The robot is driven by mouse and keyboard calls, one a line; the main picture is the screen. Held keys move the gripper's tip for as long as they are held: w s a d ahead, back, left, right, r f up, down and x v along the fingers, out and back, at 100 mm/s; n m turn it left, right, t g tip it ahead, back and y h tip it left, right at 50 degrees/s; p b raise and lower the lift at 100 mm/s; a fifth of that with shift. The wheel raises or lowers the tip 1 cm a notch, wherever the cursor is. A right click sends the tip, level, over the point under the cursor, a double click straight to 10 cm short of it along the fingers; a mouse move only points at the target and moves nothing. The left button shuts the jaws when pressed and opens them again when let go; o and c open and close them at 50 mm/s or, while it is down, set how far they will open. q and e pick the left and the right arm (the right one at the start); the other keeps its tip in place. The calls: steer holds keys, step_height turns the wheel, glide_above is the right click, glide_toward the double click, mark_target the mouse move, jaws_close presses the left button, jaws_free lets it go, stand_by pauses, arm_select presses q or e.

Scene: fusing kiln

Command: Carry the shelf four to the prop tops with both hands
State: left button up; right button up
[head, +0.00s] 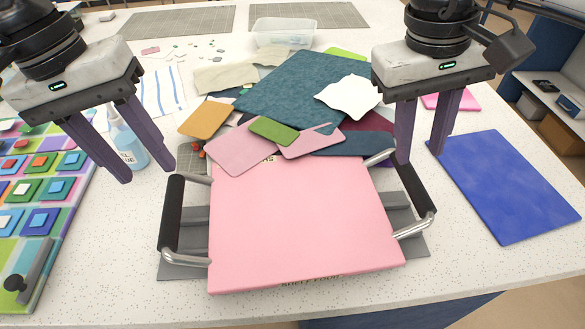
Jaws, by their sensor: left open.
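The shelf four (304,225) is a pink square slab with lettering on its front edge. It lies near the table's front edge, over a grey piece (419,246) that shows at both sides. It has a black-gripped left handle (173,213) and a matching right handle (415,190) on metal brackets. My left gripper (148,174) is open and empty, above and to the left of the left handle. My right gripper (419,162) is above the right handle with its fingers apart; nothing shows between them. No prop tops can be made out.
Glass sheets, including a teal sheet (295,88) and a white piece (348,97), lie heaped behind the shelf. A blue sheet (507,185) lies at right. A glue bottle (127,145) stands behind my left gripper. A board of coloured tiles (38,190) fills the left edge.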

mark_target(169, 198)
arm_select(q)
steer(key=f, duration=0.3)
steer(key=d+f, duration=0.1)
steer(key=f, duration=0.2)
steer(key=d+f, duration=0.1)
steer(key=f, duration=0.3)
steer(key=shift+s, duration=0.3)
arm_select(e)
steer(key=f, duration=0.3)
steer(key=d+f, duration=0.1)
steer(key=f, duration=0.2)
steer(key=d+f, duration=0.1)
steer(key=f, duration=0.2)
steer(key=shift+s+f, duration=0.3)
steer(key=shift+f, duration=0.1)
arm_select(q)
steer(key=shift+r, duration=0.1)
steer(key=c, duration=0.8)
arm_select(e)
jaws_close()
arm_select(q)
jaws_close()
steer(key=shift+r, duration=0.1)
arm_select(e)
steer(key=shift+w+r, duration=0.1)
